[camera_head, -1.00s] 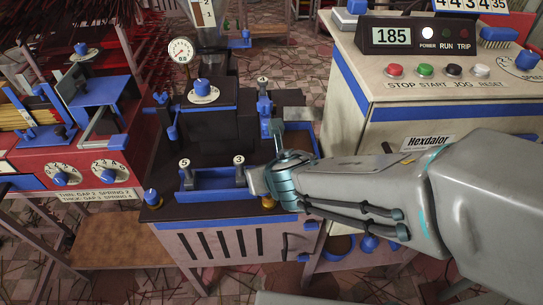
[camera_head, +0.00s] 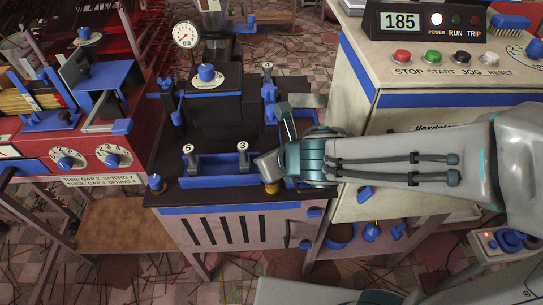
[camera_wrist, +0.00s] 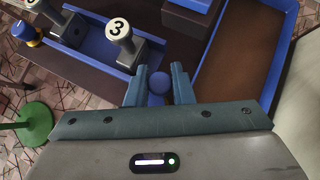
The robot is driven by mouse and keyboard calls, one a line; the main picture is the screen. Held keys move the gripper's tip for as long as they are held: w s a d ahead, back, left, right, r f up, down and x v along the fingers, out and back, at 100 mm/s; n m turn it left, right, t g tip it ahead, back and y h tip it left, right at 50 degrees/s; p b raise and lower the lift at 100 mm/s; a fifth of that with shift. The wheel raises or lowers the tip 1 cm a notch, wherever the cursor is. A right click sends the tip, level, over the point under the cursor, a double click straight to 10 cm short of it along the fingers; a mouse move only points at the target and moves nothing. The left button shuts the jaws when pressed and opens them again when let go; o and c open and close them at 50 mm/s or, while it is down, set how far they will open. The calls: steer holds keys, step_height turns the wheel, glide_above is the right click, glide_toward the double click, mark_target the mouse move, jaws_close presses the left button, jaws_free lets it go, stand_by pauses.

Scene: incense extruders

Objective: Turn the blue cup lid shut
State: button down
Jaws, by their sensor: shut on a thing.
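The blue cup lid (camera_wrist: 158,88) shows as a rounded blue knob between my fingers in the wrist view. In the head view my gripper covers the lid, and a brass-coloured base (camera_head: 272,188) shows just below the fingers at the front edge of the machine. My gripper (camera_wrist: 156,76) is shut on the lid, with one finger on each side; it also shows in the head view (camera_head: 268,166), reaching in from the right. How far the lid is turned cannot be told.
A similar blue-topped cup (camera_head: 156,183) stands at the machine's front left corner. A blue tray (camera_head: 215,181) with posts numbered 5 and 3 lies left of my gripper. A brown-floored, blue-rimmed tray (camera_wrist: 277,14) lies beyond it. The control cabinet (camera_head: 450,76) stands at the right.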

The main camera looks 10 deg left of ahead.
steer(key=shift+a+r+n+g+y+p, duration=0.15)
steer(key=shift+r+n+g+y+p, duration=0.15)
steer(key=shift+n+g+y+p, duration=0.6)
steer(key=shift+w+f+n+p, duration=0.15)
steer(key=shift+n+p, duration=0.15)
steer(key=shift+n, duration=0.5)
steer(key=c, duration=1.3)
jaws_free()
steer(key=shift+o, duration=0.2)
steer(key=shift+f, duration=0.1)
steer(key=shift+s+d+r, duration=0.2)
steer(key=shift+s, duration=0.1)
